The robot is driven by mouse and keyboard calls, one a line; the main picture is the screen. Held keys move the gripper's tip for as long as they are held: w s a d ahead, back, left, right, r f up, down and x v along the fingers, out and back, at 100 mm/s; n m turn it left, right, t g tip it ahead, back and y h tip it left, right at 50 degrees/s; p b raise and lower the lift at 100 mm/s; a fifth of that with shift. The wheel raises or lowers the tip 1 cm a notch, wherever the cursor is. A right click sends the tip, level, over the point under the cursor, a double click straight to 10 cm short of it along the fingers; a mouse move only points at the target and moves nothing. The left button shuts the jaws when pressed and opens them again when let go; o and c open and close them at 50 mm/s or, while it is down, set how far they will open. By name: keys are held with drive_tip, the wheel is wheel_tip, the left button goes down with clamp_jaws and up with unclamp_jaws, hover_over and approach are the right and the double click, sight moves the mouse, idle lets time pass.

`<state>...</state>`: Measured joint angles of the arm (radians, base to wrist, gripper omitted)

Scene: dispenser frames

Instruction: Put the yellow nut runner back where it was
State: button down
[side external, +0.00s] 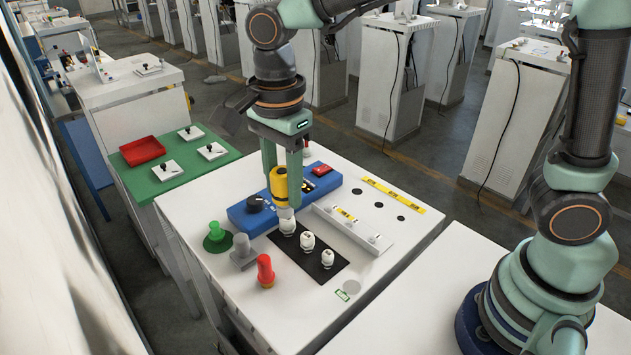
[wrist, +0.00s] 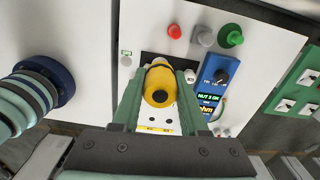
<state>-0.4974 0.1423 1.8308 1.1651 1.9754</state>
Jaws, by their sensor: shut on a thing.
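My gripper (side external: 283,192) is shut on the yellow nut runner (side external: 279,180), which it holds upright by its body. In the wrist view the yellow nut runner (wrist: 159,76) shows between my two green fingers. Its grey lower end is right over the leftmost white post (side external: 288,226) on the black plate (side external: 318,258); I cannot tell whether they touch. Two more white posts stand on that plate, at the middle (side external: 307,240) and right (side external: 327,258). In the wrist view the runner and my fingers hide most of the plate.
A blue box (side external: 245,216) with a knob and lit display stands behind the plate. Green (side external: 214,232), grey (side external: 242,246) and red (side external: 265,270) pieces stand to the left. A raised white rail (side external: 365,238) lies to the right. The white tabletop's front (side external: 300,310) is clear.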

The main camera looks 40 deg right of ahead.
drive_tip(key=s+a+r+n, duration=0.2)
drive_tip(key=s+a, duration=0.2)
drive_tip(key=f, duration=1.9)
drive_tip(key=shift+d+f, duration=0.2)
drive_tip(key=shift+f, duration=0.05)
drive_tip(key=shift+f, duration=0.1)
drive_tip(key=shift+c, duration=2.2)
unclamp_jaws()
